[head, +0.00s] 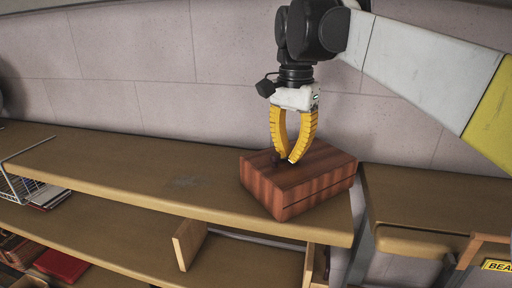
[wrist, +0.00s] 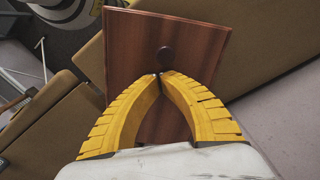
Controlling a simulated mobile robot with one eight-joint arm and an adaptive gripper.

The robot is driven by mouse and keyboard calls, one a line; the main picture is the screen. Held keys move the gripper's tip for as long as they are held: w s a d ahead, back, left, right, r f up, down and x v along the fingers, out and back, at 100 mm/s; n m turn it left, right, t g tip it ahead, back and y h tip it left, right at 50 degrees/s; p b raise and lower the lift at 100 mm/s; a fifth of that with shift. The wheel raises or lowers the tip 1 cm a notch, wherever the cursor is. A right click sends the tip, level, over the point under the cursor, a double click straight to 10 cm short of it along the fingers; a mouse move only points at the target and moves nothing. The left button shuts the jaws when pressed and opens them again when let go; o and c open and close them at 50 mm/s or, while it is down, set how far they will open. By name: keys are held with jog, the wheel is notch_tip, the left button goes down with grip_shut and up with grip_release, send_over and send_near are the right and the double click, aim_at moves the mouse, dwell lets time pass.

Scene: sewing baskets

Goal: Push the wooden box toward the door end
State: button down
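The wooden box (head: 299,179) is reddish brown with a dark seam low on its side. It sits at the right end of the wooden shelf top (head: 130,165), close to the wall. My gripper (head: 287,158) has yellow ribbed fingers and points down over the box's top. In the wrist view the fingertips (wrist: 160,75) meet with nothing seen between them. The box top (wrist: 185,38) lies beyond them, with a dark round knob (wrist: 165,56) just past the tips. I cannot tell whether the tips touch the box.
A gap separates the shelf's right end from another wooden surface (head: 435,200). A white wire rack (head: 14,186) stands at the left. The shelf top left of the box is clear.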

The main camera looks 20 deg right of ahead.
aim_at(282, 166)
jog(key=shift+s+a, duration=0.35)
jog(key=shift+a, duration=0.15)
jog(key=shift+w+d, duration=0.1)
jog(key=shift+w, duration=0.1)
jog(key=shift+s+a, duration=0.6)
jog(key=shift+a, duration=0.35)
